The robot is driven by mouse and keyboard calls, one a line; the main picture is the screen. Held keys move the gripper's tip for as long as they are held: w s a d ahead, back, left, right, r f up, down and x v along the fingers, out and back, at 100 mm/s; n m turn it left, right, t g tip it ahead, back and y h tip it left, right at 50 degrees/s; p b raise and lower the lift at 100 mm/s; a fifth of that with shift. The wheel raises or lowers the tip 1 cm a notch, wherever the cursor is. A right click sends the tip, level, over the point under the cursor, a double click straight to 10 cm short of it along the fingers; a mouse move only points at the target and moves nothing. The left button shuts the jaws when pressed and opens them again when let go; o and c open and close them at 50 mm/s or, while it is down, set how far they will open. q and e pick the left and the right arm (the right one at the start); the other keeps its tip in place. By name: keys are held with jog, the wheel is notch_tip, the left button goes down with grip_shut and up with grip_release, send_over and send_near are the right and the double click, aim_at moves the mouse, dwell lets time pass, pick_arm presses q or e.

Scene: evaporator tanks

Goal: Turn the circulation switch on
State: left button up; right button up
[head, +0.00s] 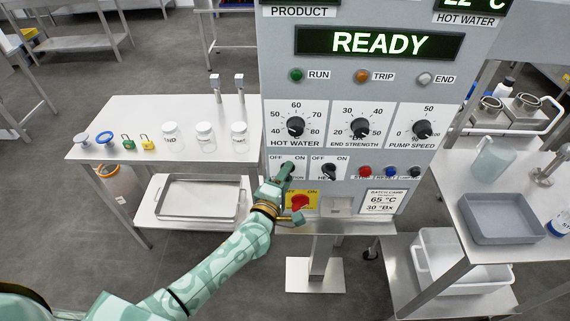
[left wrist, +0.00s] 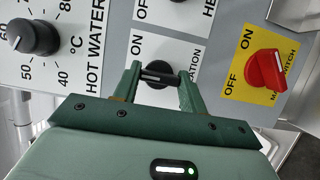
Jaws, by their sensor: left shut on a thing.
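The circulation switch (head: 289,168) is a dark rotary knob on a white plate marked OFF and ON, low on the left of the grey control panel. My left gripper (head: 285,174) reaches it from below and hides part of the knob and label. In the left wrist view the knob (left wrist: 158,74) lies between the two green fingers of the left gripper (left wrist: 160,76), which are shut on it. I cannot clearly tell which mark the knob points to. My right gripper is not in view.
A red main switch (head: 300,202) on a yellow plate sits just below. A similar black heating switch (head: 329,171) is to the right, with small push buttons (head: 390,171) beyond. The display (head: 380,44) reads READY. A table (head: 105,150) with jars stands left.

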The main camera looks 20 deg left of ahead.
pick_arm(q)
jog(key=shift+d+m+g+y+p, duration=0.1)
jog(key=shift+m+g+y+p, duration=0.55)
jog(key=shift+m+p, duration=1.75)
jog(key=shift+m+g+y+p, duration=0.25)
jog(key=shift+m+g+p, duration=0.95)
jog(key=shift+p, duration=2.05)
jog(key=shift+s+t, duration=0.1)
jog(key=shift+t, duration=0.15)
jog(key=o, duration=1)
jog(key=shift+r, duration=0.1)
